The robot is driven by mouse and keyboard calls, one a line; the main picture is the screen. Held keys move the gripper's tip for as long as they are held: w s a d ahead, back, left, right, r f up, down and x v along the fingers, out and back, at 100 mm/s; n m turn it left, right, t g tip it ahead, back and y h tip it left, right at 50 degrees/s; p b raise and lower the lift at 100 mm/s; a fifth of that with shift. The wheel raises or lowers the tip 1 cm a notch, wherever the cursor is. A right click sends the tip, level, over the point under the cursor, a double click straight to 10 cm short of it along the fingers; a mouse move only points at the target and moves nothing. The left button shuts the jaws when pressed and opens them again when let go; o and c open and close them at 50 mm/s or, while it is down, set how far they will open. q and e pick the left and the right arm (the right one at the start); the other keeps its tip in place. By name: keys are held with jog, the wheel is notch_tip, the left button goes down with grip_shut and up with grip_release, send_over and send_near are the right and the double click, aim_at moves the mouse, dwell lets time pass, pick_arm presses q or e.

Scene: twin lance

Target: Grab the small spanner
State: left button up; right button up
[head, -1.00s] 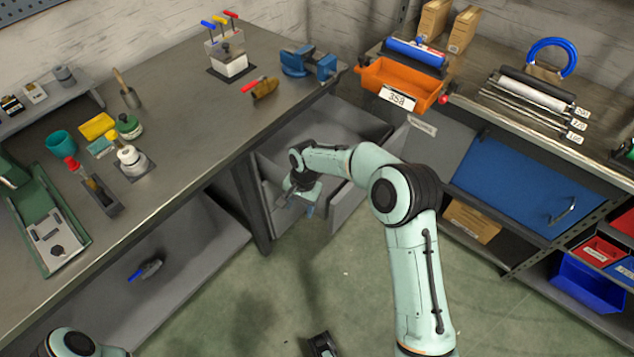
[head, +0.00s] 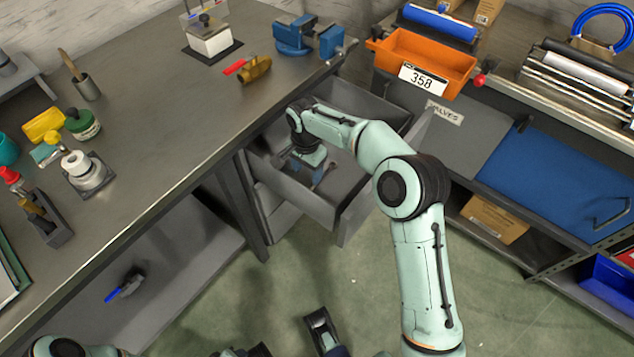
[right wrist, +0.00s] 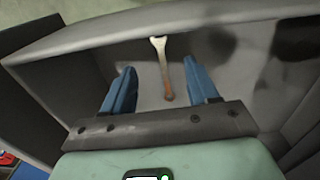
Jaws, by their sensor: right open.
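The small spanner (right wrist: 162,62) lies on the floor of an open grey drawer, with a pale open-ended head and a brown-orange handle. In the right wrist view its handle end sits between the two blue fingers of my right gripper (right wrist: 157,90), and its head points away, toward the drawer wall. The fingers are apart and do not visibly touch it.
Drawer walls stand close around my right gripper. The workbench (head: 190,110) edge is to the left, with a blue vise (head: 300,38) and a red-handled valve (head: 254,68) on top. An orange bin (head: 425,62) stands at the back right. Green floor in front is open.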

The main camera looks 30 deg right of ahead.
aim_at(309, 186)
notch_tip(309, 186, down, 4)
jog(key=shift+r+b, duration=0.1)
jog(key=shift+b, duration=0.2)
pick_arm(q)
jog(key=shift+t+y, duration=0.3)
jog(key=shift+t, duration=0.3)
jog(key=shift+w+a+f+b, duration=0.4)
jog(key=shift+w+f, duration=0.2)
jog(key=shift+w, duration=0.3)
jog(key=shift+w+a+f+b, duration=0.3)
jog(key=shift+w+a+f, duration=0.25)
jog(key=shift+w, duration=0.3)
pick_arm(e)
jog(key=shift+w+d+f, duration=0.1)
jog(key=shift+d+f, duration=0.05)
jog(key=shift+f, duration=1.15)
jog(key=shift+d+f, duration=0.15)
jog(key=shift+f, duration=1.1)
pick_arm(q)
jog(key=shift+d+f, duration=0.1)
pick_arm(e)
jog(key=shift+f, duration=0.1)
grip_shut()
